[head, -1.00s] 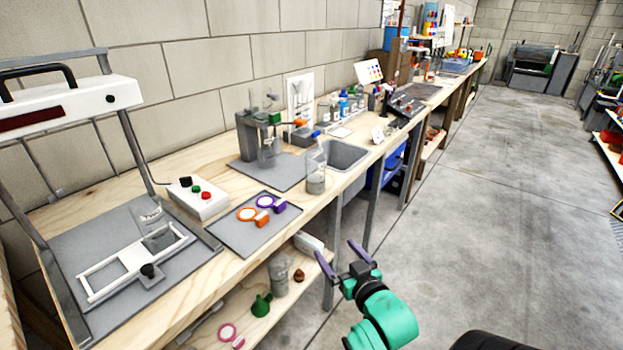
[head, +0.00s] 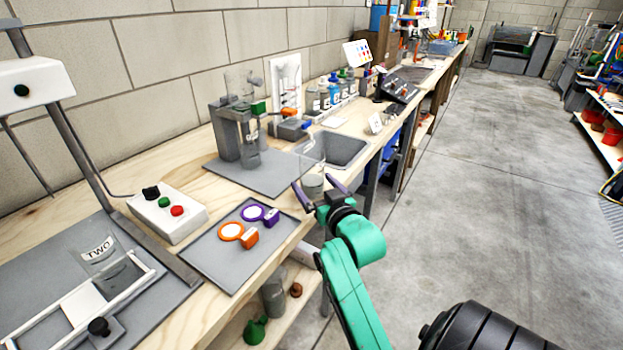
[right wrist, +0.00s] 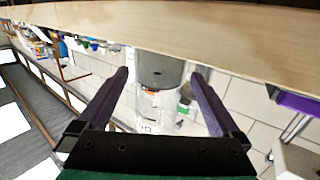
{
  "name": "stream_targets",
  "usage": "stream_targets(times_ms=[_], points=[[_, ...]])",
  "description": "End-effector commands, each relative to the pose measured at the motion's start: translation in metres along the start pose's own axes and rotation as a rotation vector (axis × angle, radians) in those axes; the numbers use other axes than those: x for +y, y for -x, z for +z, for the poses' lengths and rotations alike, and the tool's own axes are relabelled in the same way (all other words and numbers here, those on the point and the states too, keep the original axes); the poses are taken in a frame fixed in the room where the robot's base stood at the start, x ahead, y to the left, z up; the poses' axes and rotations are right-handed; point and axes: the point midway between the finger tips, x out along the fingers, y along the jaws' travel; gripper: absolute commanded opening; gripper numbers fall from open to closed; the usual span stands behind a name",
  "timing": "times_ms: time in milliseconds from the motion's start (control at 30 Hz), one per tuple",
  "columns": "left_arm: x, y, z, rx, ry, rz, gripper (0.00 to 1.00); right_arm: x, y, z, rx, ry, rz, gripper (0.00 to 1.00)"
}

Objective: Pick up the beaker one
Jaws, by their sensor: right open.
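A clear beaker with grey contents (head: 313,184) stands upright at the bench's front edge, beside the sink. In the right wrist view the same beaker (right wrist: 160,70) appears upside down between the fingers; its label is not readable. My right gripper (head: 313,182) is open, its purple fingers on either side of the beaker from the front. It also shows in the right wrist view (right wrist: 160,72). I cannot tell whether either finger touches. Another clear beaker marked TWO (head: 98,254) is in the frame at the left. My left gripper is out of view.
A grey stand with clear vessels (head: 228,135) is behind on a grey mat. The sink (head: 342,149) lies just beyond the beaker. A grey tray (head: 215,263) with orange and purple ringed tools is at left. A lower shelf holds a grey container (head: 273,297). Open floor lies right.

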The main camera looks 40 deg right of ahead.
Motion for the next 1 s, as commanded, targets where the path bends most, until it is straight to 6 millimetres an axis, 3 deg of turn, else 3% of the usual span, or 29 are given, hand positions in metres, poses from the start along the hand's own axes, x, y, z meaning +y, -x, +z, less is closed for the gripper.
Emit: stream_targets(times_ms=[100,233,500,700,767,1000], points=[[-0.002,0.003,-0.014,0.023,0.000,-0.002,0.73,0.001,-0.019,-0.006,0.002,0.000,0.000,1.00],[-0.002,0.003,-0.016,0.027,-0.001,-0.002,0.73,0.001,-0.044,-0.006,0.001,-0.001,-0.001,1.00],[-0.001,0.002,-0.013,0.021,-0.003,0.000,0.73,0.001,-0.051,-0.005,0.000,0.000,-0.002,1.00],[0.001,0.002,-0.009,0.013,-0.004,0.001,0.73,0.001,-0.051,-0.005,0.000,0.000,-0.002,0.23],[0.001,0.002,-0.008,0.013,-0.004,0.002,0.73,0.001,-0.051,-0.006,0.002,0.000,-0.002,0.05],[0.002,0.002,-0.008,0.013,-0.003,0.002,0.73,0.001,-0.051,-0.006,0.001,0.000,-0.002,0.04]])
